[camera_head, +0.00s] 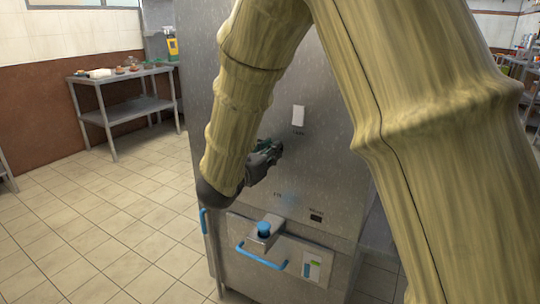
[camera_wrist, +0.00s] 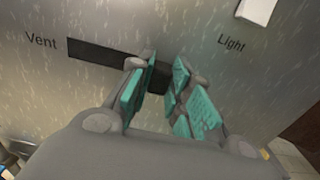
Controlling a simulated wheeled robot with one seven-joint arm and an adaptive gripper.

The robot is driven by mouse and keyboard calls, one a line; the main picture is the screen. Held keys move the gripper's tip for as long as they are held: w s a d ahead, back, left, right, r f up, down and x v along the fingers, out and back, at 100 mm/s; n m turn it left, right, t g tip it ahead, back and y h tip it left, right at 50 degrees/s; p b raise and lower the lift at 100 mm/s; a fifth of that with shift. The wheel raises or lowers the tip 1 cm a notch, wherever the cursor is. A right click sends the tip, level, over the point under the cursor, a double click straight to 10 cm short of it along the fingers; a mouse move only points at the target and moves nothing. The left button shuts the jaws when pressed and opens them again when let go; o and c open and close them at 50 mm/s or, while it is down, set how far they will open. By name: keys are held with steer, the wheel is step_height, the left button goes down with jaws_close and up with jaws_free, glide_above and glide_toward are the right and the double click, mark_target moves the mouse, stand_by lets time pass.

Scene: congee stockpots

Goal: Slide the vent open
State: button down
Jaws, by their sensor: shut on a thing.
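The vent (camera_wrist: 98,53) shows in the wrist view as a long dark slot in a steel panel, with the word "Vent" at its left end. My gripper (camera_wrist: 164,70) has its teal-padded fingertips at the right part of this slot, one pad on each side. It is shut on the vent's part there, which the fingers mostly hide. In the head view my gripper (camera_head: 268,154) is against the front of the steel cabinet (camera_head: 335,175), below a white switch. The vent itself is hidden behind my gripper in that view.
The white light switch (camera_head: 298,115) is above my gripper and also shows in the wrist view (camera_wrist: 258,10). Lower down are a blue knob (camera_head: 264,228) and a blue handle (camera_head: 262,257). A steel table (camera_head: 122,112) with small items stands at left. The tiled floor between is clear.

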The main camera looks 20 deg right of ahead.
steer(key=shift+s+d, duration=0.15)
steer(key=shift+d, duration=0.1)
steer(key=c, duration=1.3)
jaws_free()
steer(key=shift+s+d, duration=0.1)
steer(key=shift+s, duration=0.05)
steer(key=shift+a, duration=0.2)
steer(key=v, duration=1.1)
steer(key=shift+s+a, duration=0.25)
steer(key=shift+s, duration=0.05)
